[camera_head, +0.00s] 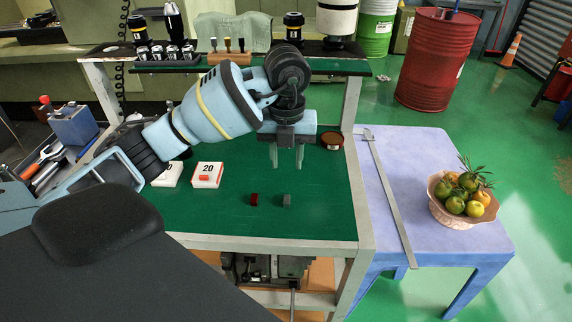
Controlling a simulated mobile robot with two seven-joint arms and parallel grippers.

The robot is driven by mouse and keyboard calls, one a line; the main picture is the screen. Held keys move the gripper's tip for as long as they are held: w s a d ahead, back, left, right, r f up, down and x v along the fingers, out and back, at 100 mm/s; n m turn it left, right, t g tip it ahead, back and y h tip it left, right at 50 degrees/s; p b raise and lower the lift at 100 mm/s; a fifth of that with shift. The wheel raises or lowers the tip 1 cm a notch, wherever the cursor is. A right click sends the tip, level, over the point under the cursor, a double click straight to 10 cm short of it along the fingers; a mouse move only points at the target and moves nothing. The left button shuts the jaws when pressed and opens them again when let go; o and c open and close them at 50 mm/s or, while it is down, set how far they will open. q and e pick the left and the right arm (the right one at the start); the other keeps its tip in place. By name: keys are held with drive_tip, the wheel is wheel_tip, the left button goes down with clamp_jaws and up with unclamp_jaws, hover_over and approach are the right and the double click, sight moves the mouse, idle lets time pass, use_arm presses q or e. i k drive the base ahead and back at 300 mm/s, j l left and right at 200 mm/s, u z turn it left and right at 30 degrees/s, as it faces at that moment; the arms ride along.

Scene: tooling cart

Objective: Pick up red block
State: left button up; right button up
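A small dark red block (254,199) lies on the green top of the cart (320,220), near its front edge. A small grey-green block (287,199) lies to its right, apart from it. My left gripper (287,157) comes in from the left and points down. Its two pale fingers are apart with nothing visible between them. In the picture it sits above and slightly right of the red block, nearly over the grey-green block. Its exact height above the top is hard to tell. My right gripper is not in view.
White boxes, one marked 20 (207,175) with a small red piece on it, stand left of the blocks. A reddish-brown round tin (332,140) is behind right. A raised shelf (345,67) spans the back. A fruit bowl (457,215) stands on the blue table (400,150).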

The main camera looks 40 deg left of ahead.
sight(255, 198)
drive_tip(key=u, duration=1.3)
